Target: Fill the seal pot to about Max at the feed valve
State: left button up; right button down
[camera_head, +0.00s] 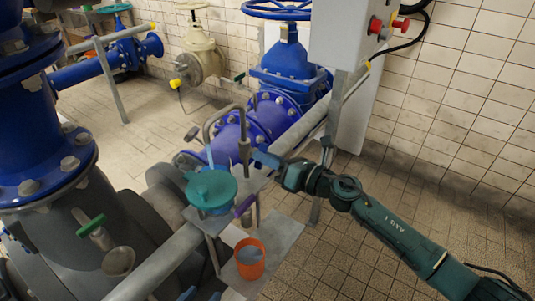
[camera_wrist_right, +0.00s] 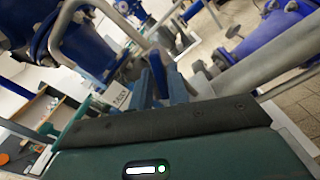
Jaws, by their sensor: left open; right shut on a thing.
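A pot with a wide teal top (camera_head: 210,188), apparently the seal pot, stands on a small metal bracket left of centre in the head view. Its liquid level is not visible. A thin bent grey pipe (camera_head: 222,108) rises behind it and comes down to a grey vertical fitting (camera_head: 244,150), perhaps the feed valve. My right gripper (camera_head: 262,158) reaches in from the right and is shut at this fitting. My left gripper (camera_head: 201,296) barely shows, open, at the bottom edge.
An orange bucket (camera_head: 250,260) stands on a grey plate below the pot. A purple lever (camera_head: 243,206) sits beside the pot. Large blue flanged pipework (camera_head: 45,150) fills the left, with a green-handled valve (camera_head: 91,225) and a cup. The tiled floor at right is clear.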

pick_arm(q)
jog(key=shift+a+r+m+g+p, duration=0.1)
jog(key=shift+r+m+g+p, duration=0.35)
jog(key=shift+r+p, duration=1.95)
pick_arm(e)
jog(key=shift+m+p, duration=0.6)
jog(key=shift+m, duration=4.9)
pick_arm(q)
jog(key=shift+f+m, duration=0.25)
jog(key=shift+f, duration=0.4)
pick_arm(e)
jog(key=c, duration=1.5)
grip_release()
pick_arm(q)
jog(key=shift+w+f+t+b, duration=0.1)
jog(key=shift+f+t+b, duration=0.15)
jog(key=shift+b, duration=0.15)
pick_arm(e)
jog(key=v, duration=1.3)
jog(key=shift+d, duration=0.1)
pick_arm(q)
jog(key=shift+r, duration=0.1)
pick_arm(e)
jog(key=shift+m, duration=0.3)
